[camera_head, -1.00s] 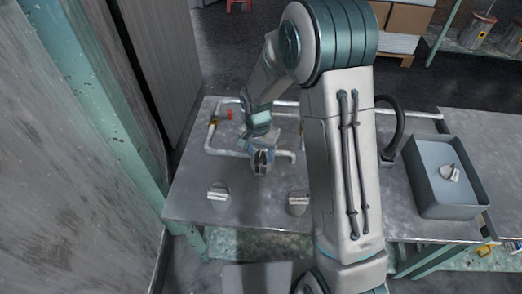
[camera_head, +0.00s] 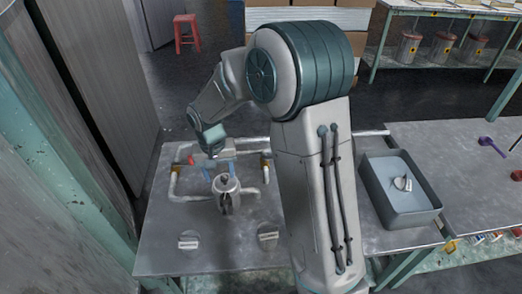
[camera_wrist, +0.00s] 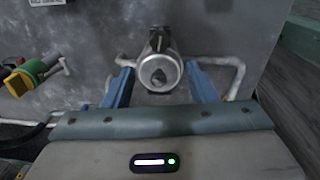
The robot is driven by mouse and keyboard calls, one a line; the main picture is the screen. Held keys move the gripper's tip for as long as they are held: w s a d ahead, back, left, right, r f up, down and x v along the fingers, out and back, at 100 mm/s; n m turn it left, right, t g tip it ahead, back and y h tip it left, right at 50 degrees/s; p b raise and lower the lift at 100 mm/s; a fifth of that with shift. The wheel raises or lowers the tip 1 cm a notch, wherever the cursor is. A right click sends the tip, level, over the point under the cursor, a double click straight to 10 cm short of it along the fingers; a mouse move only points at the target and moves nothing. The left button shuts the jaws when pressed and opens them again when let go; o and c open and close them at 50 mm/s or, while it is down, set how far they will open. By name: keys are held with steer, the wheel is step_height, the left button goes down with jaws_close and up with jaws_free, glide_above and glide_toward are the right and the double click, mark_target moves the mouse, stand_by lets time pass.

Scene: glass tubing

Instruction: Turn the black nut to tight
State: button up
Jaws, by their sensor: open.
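My gripper (camera_head: 222,178) points down over the left table, near the white tubing. Its two blue fingers (camera_wrist: 160,88) stand apart, one on each side of a grey metal cylinder (camera_wrist: 158,73). The cylinder (camera_head: 227,188) also shows below my gripper in the head view, with dark parts at its end. In the wrist view a dark spot marks its middle, and gaps seem to show between it and the fingers. I cannot make out a separate black nut for certain.
White tubing (camera_head: 250,190) with brass-coloured fittings runs along the table behind and beside my gripper. Two grey knob-like pieces (camera_head: 188,240) (camera_head: 268,236) lie in front. A grey bin (camera_head: 400,212) holding a small light part stands right of my arm.

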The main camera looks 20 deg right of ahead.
steer(key=s+d+r+t+p, duration=0.1)
steer(key=s+d+r+p, duration=0.1)
steer(key=s+d+r, duration=0.2)
steer(key=s+d+r+t+p, duration=0.1)
steer(key=s+d+r+p, duration=0.2)
steer(key=s+r, duration=0.6)
steer(key=shift+s+d+r+n, duration=0.4)
steer(key=shift+d+r, duration=0.3)
steer(key=shift+r, duration=2.05)
